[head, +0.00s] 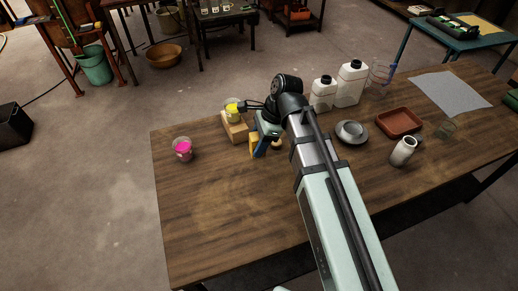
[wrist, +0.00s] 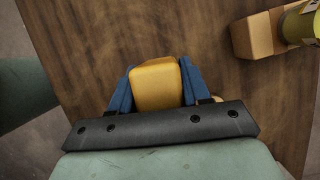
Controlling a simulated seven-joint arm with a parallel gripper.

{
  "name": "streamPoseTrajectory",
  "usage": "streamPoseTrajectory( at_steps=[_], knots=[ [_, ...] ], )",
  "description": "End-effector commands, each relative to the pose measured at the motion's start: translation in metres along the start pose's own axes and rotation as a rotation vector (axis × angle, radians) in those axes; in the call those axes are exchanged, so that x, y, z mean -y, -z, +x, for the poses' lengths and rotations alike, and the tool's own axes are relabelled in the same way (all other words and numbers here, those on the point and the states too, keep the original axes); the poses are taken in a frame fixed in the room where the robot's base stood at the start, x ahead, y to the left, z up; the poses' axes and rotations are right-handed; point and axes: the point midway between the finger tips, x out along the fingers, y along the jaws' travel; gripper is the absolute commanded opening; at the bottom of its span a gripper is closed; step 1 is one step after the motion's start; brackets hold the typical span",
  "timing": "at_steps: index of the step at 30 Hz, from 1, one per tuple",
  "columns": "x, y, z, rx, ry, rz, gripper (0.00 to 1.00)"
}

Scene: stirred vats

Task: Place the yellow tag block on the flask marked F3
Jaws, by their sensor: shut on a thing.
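My gripper (wrist: 156,90) is shut on the yellow tag block (wrist: 157,84), which sits between its two blue fingers. In the head view my gripper (head: 262,146) is over the left part of the table, and the yellow block (head: 253,149) shows at its left side. A clear flask with yellow contents (head: 233,111) stands on a wooden block (head: 236,131), just behind the gripper. A clear flask with pink contents (head: 182,149) stands on the table to the left. I cannot read any F3 mark on either flask.
Two white jugs (head: 349,84), a grey bowl on a dish (head: 350,132), a red-brown tray (head: 399,122) and a white jar (head: 403,151) stand to the right of my arm. The table's front left is clear. Another small yellowish thing (head: 277,143) lies right of the gripper.

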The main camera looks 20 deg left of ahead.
Motion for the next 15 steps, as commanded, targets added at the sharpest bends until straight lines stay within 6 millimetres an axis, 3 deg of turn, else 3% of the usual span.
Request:
streamPoseTrajectory(
  at_steps=[10, 15],
  knots=[
    [0.0, -0.002, -0.01, 0.0, 0.001, 0.002, 0.13],
    [0.001, 0.016, -0.018, 0.0, 0.014, 0.032, 0.13]
  ],
)
